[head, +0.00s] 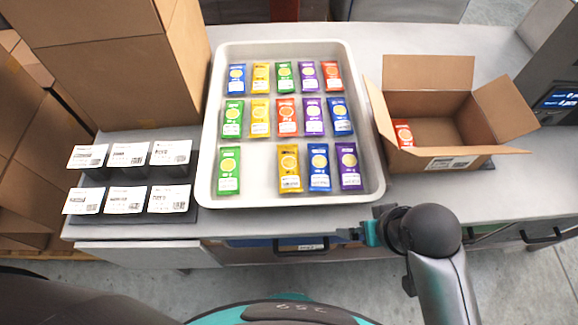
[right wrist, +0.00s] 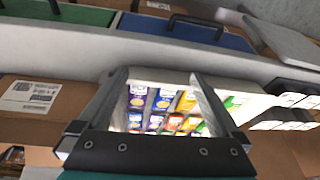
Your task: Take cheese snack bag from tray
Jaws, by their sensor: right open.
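Several snack bags in blue, yellow, green, purple and red-orange lie in three rows on a white tray (head: 257,178) in the head view. Yellow bags (head: 289,168) stand in each row; the labels are too small to read, so I cannot tell which is cheese. The front row has a gap between the green bag (head: 228,171) and the yellow one. My right gripper (head: 352,234) is in front of the tray's near right edge, apart from the bags. In the right wrist view my right gripper (right wrist: 160,82) is open and empty, with bags showing beyond its fingers. My left gripper is not in view.
An open cardboard box (head: 446,104) right of the tray holds a red-orange bag (head: 403,132). Label cards (head: 124,200) stand on a dark rack at left, near tall cartons (head: 118,60). Drawers with handles (head: 545,238) lie below the counter's front edge.

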